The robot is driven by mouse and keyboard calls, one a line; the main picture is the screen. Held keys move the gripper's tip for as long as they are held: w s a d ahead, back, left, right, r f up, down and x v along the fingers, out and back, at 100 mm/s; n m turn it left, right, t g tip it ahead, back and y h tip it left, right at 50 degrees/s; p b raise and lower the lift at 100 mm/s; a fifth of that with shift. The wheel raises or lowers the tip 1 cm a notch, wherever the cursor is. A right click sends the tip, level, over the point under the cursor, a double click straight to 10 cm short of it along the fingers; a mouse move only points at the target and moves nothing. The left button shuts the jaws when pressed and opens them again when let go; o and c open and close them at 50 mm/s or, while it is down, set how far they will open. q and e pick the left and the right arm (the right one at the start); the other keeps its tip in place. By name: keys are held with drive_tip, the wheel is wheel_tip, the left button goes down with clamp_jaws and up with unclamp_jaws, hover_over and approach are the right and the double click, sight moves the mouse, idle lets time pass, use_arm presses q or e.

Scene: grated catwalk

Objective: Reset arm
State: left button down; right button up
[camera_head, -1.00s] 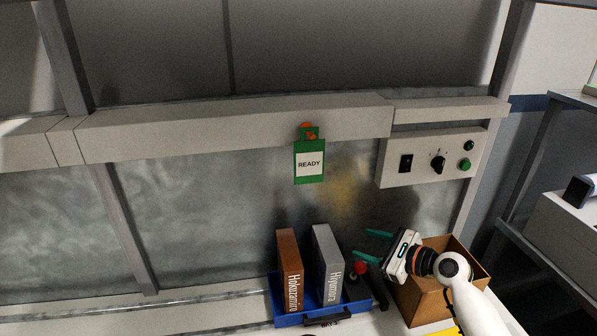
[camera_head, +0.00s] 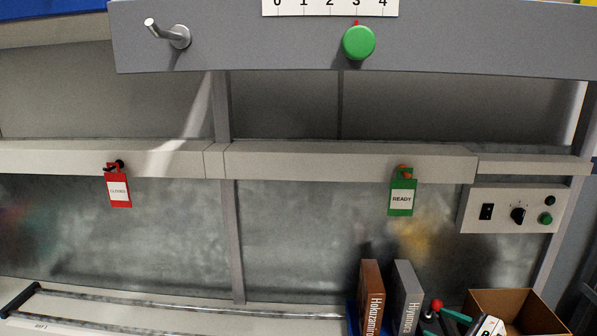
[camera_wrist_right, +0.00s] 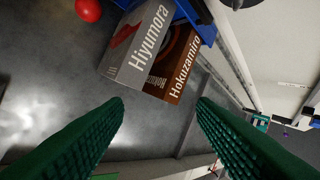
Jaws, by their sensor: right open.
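My right gripper (camera_head: 446,320) shows at the bottom right of the head view, its green fingers apart beside the grey book. In the right wrist view its two green fingers (camera_wrist_right: 160,115) are wide apart with nothing between them. A grey "Hiyumora" book (camera_head: 408,297) and a brown "Hokuzamiro" book (camera_head: 371,297) stand in a blue bin (camera_head: 352,318); both also show beyond the fingers in the wrist view. My left gripper is not in view.
A cardboard box (camera_head: 515,312) stands right of the gripper. A red ball-topped lever (camera_head: 437,304) is close to the fingers. A switch panel (camera_head: 514,210), green READY tag (camera_head: 402,197) and red tag (camera_head: 118,190) are on the back wall. A rail (camera_head: 180,306) runs at lower left.

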drive_tip(key=s+a+f+n+g+h, duration=0.2)
drive_tip(key=s+a+f+n+g, duration=0.4)
drive_tip(key=s+a+f+n, duration=0.55)
drive_tip(key=s+d+n+g+h, duration=0.1)
drive_tip(key=s+n+g+h, duration=0.35)
drive_tip(key=s+n, duration=1.35)
wheel_tip(320, 180, down, 25)
drive_tip(key=s+m+h, duration=0.1)
drive_tip(key=s+m, duration=0.1)
drive_tip(key=s+d+f+g, duration=0.1)
drive_tip(key=s+d+f, duration=0.2)
drive_tip(key=s+f, duration=1.4)
drive_tip(key=shift+s+f, duration=0.15)
drive_tip(key=shift+f, duration=0.45)
drive_tip(key=shift+s, duration=0.1)
drive_tip(key=shift+c, duration=0.5)
